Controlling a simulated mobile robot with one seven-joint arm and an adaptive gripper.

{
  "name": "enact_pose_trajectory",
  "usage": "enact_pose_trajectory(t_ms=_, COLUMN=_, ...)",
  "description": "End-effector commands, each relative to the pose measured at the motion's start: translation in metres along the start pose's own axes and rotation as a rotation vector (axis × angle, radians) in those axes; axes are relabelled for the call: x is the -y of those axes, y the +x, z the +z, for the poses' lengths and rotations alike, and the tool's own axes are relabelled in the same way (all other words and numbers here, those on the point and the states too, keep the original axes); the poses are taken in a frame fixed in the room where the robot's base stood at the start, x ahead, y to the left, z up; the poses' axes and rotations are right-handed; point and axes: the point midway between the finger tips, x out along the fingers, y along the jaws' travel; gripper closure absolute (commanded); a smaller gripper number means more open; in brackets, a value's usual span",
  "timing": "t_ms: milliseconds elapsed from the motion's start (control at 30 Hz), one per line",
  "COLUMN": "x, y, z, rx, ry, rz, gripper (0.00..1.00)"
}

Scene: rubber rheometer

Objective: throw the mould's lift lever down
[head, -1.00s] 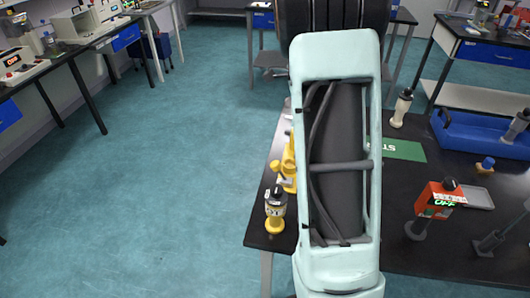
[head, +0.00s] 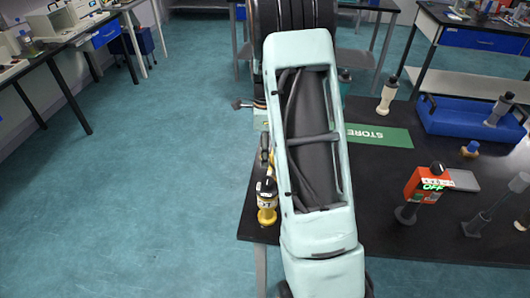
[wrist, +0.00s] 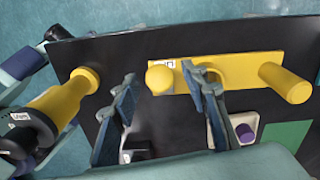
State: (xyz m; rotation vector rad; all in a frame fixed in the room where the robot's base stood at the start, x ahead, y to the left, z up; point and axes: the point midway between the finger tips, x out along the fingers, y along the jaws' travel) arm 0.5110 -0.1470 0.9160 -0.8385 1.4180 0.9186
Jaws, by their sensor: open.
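In the wrist view my gripper (wrist: 158,74) is open and empty. A round yellow knob (wrist: 160,79) shows between its fingertips; I cannot tell if they touch it. The knob stands at one end of a yellow plate (wrist: 235,70), with a thicker yellow post (wrist: 286,83) at the other end.
A yellow bottle-like thing with a black top (head: 267,203) stands at the black bench's left edge; it also shows in the wrist view (wrist: 62,103). A green STORE mat (head: 380,136), blue tray (head: 465,122) and orange box marked OFF (head: 427,184) lie right of my arm.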

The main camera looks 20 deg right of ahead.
Motion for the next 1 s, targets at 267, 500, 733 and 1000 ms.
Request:
enact_pose_trajectory(t_ms=267, x=0.0, y=0.002, z=-0.0001, rx=0.0, ry=0.0, rz=0.0, gripper=0.59)
enact_pose_trajectory(t_ms=500, x=0.0001, y=0.0017, z=-0.0001, rx=-0.001, ry=0.0, rz=0.0, gripper=0.84)
enact_pose_trajectory(t_ms=733, x=0.0002, y=0.0015, z=-0.0002, rx=-0.001, ry=0.0, rz=-0.001, gripper=1.0)
enact_pose_trajectory(t_ms=1000, x=0.0003, y=0.0011, z=-0.0014, rx=0.008, ry=0.001, rz=-0.003, gripper=1.0)
